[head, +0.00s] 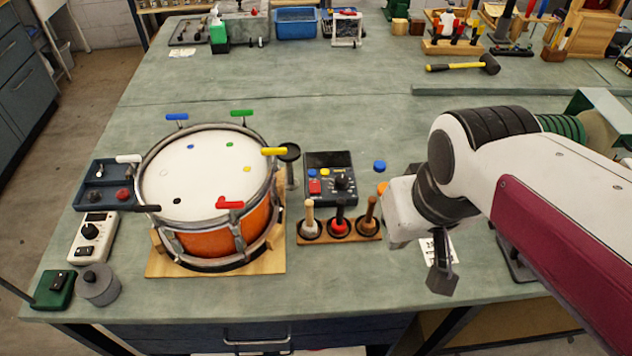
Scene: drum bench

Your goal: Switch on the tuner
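No label marks the tuner, and I cannot tell for sure which box it is. A white box (81,245) with a small dark display, a black knob and a black rocker switch stands at the left, beside the drum. A black box (327,166) with a dial and red, yellow and blue buttons stands right of the drum. The switch positions are too small to read. My gripper (440,276) hangs over the right front of the bench, right of both boxes and apart from them. Its fingers are mostly hidden, and nothing shows held.
The drum (207,185) with coloured keys on its rim stands between the boxes. A dark blue box (98,171), a green switch box (54,289) and a grey cylinder (98,285) are at left. The bench middle behind is clear.

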